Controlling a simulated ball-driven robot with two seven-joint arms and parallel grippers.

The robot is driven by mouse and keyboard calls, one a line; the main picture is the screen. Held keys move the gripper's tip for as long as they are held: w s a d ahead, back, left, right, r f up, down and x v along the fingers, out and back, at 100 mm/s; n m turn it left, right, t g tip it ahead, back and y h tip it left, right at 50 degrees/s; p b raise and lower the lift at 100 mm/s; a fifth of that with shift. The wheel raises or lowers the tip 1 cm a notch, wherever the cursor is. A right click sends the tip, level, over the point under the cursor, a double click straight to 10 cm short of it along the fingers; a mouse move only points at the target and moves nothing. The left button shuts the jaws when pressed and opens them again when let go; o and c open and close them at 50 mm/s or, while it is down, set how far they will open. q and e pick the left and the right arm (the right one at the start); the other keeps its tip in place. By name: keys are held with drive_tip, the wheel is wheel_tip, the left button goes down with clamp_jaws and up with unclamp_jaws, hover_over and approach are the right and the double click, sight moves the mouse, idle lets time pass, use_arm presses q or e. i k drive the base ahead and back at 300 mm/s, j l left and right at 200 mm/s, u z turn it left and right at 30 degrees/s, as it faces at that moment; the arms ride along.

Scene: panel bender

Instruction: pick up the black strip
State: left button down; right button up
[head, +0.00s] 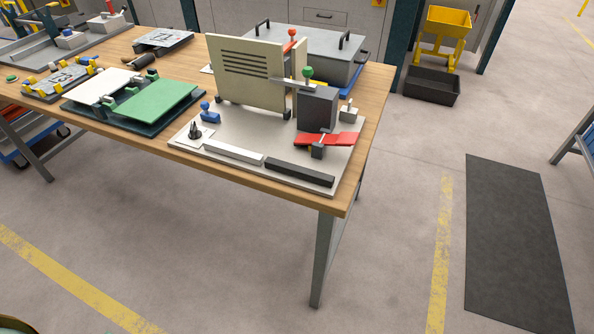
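The black strip (300,173) is a long dark bar. It lies along the front edge of a light grey base plate (186,139), near the right front corner of the wooden table. A white strip (233,153) lies in line with it on its left, end to end or nearly so. Neither of my grippers shows in the head view.
A cream slotted panel (247,72), a dark grey block (317,108) and a red piece (328,139) stand behind the strip. A green plate (160,101) lies to the left. The floor before the table is clear. A black mat (512,235) lies at right.

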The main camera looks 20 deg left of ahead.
sight(325, 180)
drive_tip(key=i+j, duration=0.15)
drive_tip(key=j, duration=0.25)
drive_tip(key=i+j+z, duration=0.1)
drive_tip(key=j, duration=0.35)
drive_tip(key=i+j, duration=0.1)
drive_tip(key=j, duration=0.3)
